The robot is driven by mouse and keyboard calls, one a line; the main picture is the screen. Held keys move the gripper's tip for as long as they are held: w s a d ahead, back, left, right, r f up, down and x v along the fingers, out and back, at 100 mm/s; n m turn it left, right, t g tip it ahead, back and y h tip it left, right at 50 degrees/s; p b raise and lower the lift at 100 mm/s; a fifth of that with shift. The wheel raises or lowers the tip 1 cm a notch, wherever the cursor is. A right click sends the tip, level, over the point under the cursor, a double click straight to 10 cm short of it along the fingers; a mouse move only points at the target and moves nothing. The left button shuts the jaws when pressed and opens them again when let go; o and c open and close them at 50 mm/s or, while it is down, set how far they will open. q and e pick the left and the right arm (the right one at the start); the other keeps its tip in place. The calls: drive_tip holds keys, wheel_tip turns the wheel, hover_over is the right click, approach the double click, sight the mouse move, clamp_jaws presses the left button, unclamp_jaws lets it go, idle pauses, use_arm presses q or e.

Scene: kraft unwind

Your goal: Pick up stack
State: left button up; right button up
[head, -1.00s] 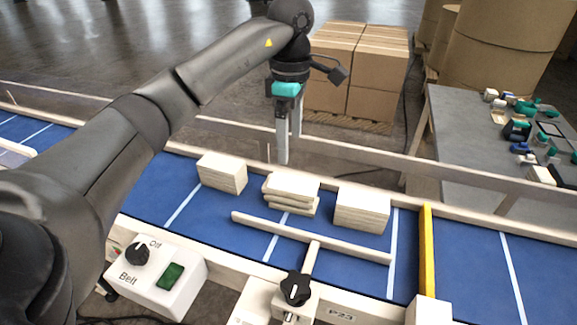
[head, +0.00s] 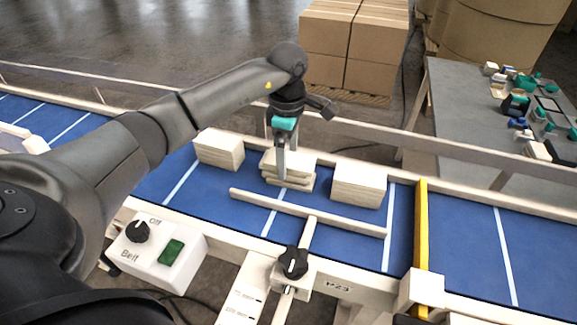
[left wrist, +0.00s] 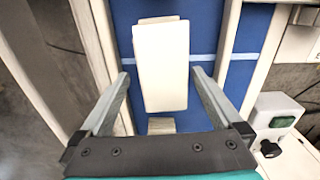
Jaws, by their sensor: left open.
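Three stacks of pale, flat pieces sit on the blue belt in the head view: a left stack (head: 219,150), a middle stack (head: 301,168) with uneven layers, and a right stack (head: 359,184). My left gripper (head: 281,176) points down at the middle stack and partly covers it. In the left wrist view my left gripper (left wrist: 161,78) is open, with a pale stack top (left wrist: 162,62) between and ahead of its fingers. Whether a finger touches the stack is not clear. My right gripper is not in view.
A pale guide bar (head: 330,219) lies along the belt in front of the stacks. A yellow bar (head: 421,230) crosses the belt at right. The belt control box (head: 160,252) stands at the front. A rail (head: 370,128) runs behind the belt.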

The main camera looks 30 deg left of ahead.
sight(288, 157)
use_arm(q)
drive_tip(key=shift+d+f, duration=0.1)
drive_tip(key=shift+f, duration=1.7)
drive_tip(key=c, duration=1.5)
